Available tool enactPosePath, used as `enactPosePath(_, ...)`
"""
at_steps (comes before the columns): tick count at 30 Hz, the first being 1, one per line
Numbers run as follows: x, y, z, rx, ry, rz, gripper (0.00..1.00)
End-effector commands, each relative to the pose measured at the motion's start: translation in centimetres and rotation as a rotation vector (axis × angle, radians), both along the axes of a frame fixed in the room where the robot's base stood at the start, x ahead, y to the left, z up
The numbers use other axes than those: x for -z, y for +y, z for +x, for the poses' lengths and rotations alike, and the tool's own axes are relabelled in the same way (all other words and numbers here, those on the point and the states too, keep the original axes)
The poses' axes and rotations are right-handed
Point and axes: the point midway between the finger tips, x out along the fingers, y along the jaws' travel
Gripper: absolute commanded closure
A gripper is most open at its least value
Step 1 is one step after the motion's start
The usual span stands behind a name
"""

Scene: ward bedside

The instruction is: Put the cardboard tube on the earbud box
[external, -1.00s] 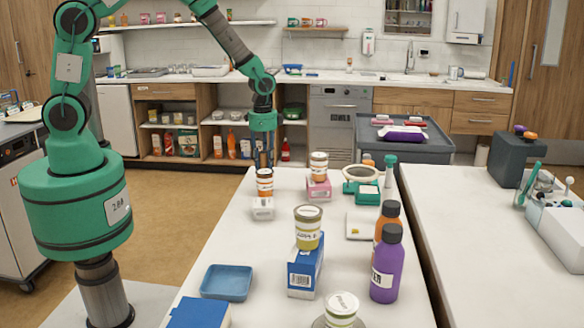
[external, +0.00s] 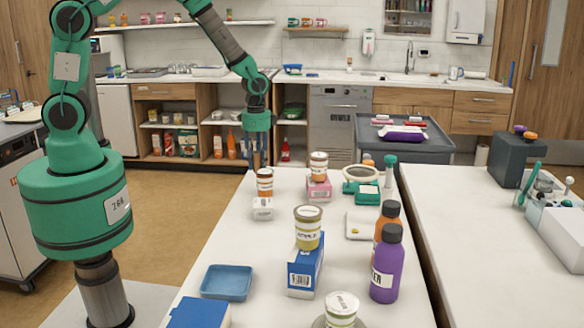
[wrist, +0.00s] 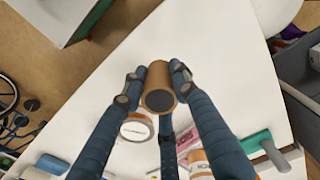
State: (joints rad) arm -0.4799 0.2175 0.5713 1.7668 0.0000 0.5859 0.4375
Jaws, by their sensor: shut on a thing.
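My gripper (wrist: 158,82) is shut on the brown cardboard tube (wrist: 159,82), held end-on to the wrist camera with its dark round end showing. In the external view my gripper (external: 258,160) points down at the far left end of the white table; the tube is not distinct there. A white-lidded, orange-labelled jar (external: 265,182) stands on a small white box (external: 262,209) in front of my gripper. I cannot tell which is the earbud box.
A blue tray (external: 227,282) lies near the table's left edge. Purple (external: 386,265) and orange (external: 390,212) bottles stand at the right. A round, ring-rimmed item (external: 362,173) is at the far right.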

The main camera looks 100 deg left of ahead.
Motion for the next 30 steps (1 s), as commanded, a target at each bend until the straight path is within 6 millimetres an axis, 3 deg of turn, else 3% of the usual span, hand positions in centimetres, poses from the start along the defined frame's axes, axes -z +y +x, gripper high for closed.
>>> enactPosePath(6,-0.3,0.0,0.0,0.000,-0.001,0.000,0.89)
enactPosePath(11,-1.7,0.0,0.1,0.000,-0.002,0.001,0.89)
enactPosePath(23,-9.6,0.0,0.1,0.000,-0.003,0.001,0.89)
enactPosePath(24,-10.2,-0.2,0.0,0.000,-0.003,0.001,0.89)
enactPosePath(30,-10.0,-4.5,-0.6,-0.013,0.001,-0.002,0.89)
